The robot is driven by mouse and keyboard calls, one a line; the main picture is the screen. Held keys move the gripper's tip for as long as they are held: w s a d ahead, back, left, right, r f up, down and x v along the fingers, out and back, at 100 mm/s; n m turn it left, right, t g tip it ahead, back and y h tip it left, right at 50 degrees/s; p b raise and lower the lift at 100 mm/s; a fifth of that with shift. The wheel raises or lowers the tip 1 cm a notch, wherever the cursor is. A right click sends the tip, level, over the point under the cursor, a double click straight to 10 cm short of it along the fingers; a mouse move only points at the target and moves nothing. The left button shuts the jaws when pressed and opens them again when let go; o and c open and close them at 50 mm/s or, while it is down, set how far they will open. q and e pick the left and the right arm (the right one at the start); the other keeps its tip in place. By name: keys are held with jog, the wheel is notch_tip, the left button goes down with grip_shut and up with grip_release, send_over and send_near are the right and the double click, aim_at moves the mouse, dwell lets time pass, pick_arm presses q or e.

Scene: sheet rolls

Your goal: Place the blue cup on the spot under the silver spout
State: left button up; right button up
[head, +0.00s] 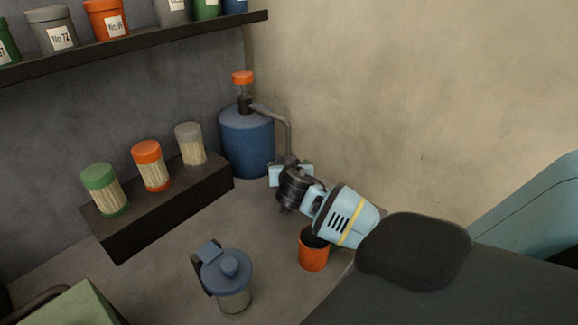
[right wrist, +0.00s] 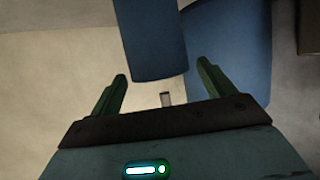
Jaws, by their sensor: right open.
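A blue cup (right wrist: 152,40) shows in the right wrist view, just beyond the fingertips and roughly between them. In the head view I cannot make it out behind my right gripper. The silver spout (head: 287,130) bends down from the blue bottle with the orange cap (head: 246,145); a small grey piece (right wrist: 165,99), seemingly its tip, shows close to the cup's end. I cannot tell exactly how the cup sits on the spot. My right gripper (head: 290,164) is open, its green fingers (right wrist: 160,78) apart, below the spout. My left gripper is out of view.
An orange cup (head: 313,255) stands under my right forearm. A blue-lidded jar (head: 232,292) stands in front. A dark block (head: 165,210) holds several lidded jars at left, and a shelf (head: 140,42) hangs above. A green box (head: 70,307) is at lower left.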

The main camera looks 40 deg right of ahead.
jog(key=shift+s+a+r, duration=0.1)
jog(key=shift+r, duration=0.2)
jog(key=p+v, duration=0.1)
jog(key=v, duration=1)
jog(key=shift+s+a+r, duration=0.15)
jog(key=shift+s, duration=0.1)
